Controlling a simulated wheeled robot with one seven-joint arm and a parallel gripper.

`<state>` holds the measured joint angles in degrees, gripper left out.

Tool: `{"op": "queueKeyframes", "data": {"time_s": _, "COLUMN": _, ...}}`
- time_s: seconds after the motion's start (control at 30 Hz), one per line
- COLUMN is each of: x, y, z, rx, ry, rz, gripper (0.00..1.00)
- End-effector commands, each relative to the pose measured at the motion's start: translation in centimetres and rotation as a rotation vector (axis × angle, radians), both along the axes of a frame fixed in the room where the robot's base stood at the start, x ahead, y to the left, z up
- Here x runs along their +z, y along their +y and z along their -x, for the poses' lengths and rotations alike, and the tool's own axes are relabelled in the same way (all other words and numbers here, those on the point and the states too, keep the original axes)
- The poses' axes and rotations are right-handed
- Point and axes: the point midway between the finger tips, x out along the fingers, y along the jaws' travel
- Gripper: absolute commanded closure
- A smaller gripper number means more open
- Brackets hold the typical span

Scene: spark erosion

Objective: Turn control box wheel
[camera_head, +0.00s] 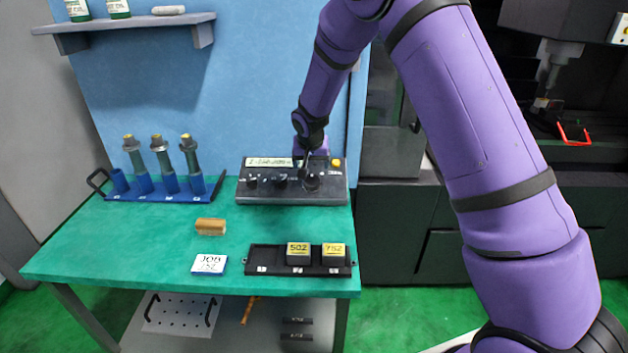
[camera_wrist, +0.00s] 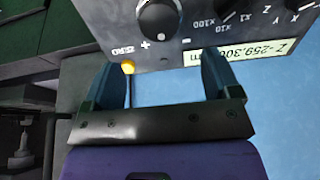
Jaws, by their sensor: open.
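The dark grey control box (camera_head: 225,194) stands at the back right of the green bench. Its round wheel (camera_head: 311,182) sits at the right of its face, partly hidden behind my gripper in the head view. In the wrist view the box appears upside down, and the wheel (camera_wrist: 158,17) lies at the top, cut by the edge of the picture. My gripper (camera_wrist: 158,58) is open and empty. Its two fingers are spread, with the wheel lined up between them but beyond the tips, apart from them. In the head view my gripper (camera_head: 306,160) is above the box.
A yellow button (camera_head: 336,163), smaller knobs (camera_head: 279,181) and a display (camera_head: 268,162) share the box face. A blue rack (camera_head: 160,188) with tool holders stands left. A brass-coloured block (camera_head: 210,226), a JOB card (camera_head: 208,263) and a black tray (camera_head: 271,256) lie in front.

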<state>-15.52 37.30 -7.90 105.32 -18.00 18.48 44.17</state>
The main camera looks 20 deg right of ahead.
Motion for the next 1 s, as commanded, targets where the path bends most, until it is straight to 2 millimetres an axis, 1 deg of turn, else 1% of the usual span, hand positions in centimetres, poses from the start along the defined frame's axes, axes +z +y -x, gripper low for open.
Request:
{"op": "queueKeyframes", "data": {"time_s": 0.03, "x": -0.8, "y": -0.1, "z": -0.2, "rx": 0.0, "ry": 0.003, "rz": 0.0, "gripper": 0.17}}
{"op": "queueKeyframes", "data": {"time_s": 0.3, "x": -5.2, "y": -0.7, "z": -2.0, "rx": 0.0, "ry": 0.003, "rz": 0.0, "gripper": 0.17}}
{"op": "queueKeyframes", "data": {"time_s": 0.5, "x": -7.6, "y": -1.0, "z": -3.0, "rx": -0.001, "ry": 0.001, "rz": -0.001, "gripper": 0.17}}
{"op": "queueKeyframes", "data": {"time_s": 0.7, "x": -8.6, "y": -1.1, "z": -3.4, "rx": 0.0, "ry": 0.0, "rz": 0.0, "gripper": 0.17}}
{"op": "queueKeyframes", "data": {"time_s": 0.97, "x": -8.7, "y": -1.1, "z": -3.4, "rx": 0.0, "ry": 0.0, "rz": 0.0, "gripper": 0.17}}
{"op": "queueKeyframes", "data": {"time_s": 1.0, "x": -8.7, "y": -1.1, "z": -3.4, "rx": 0.0, "ry": 0.0, "rz": 0.0, "gripper": 0.22}}
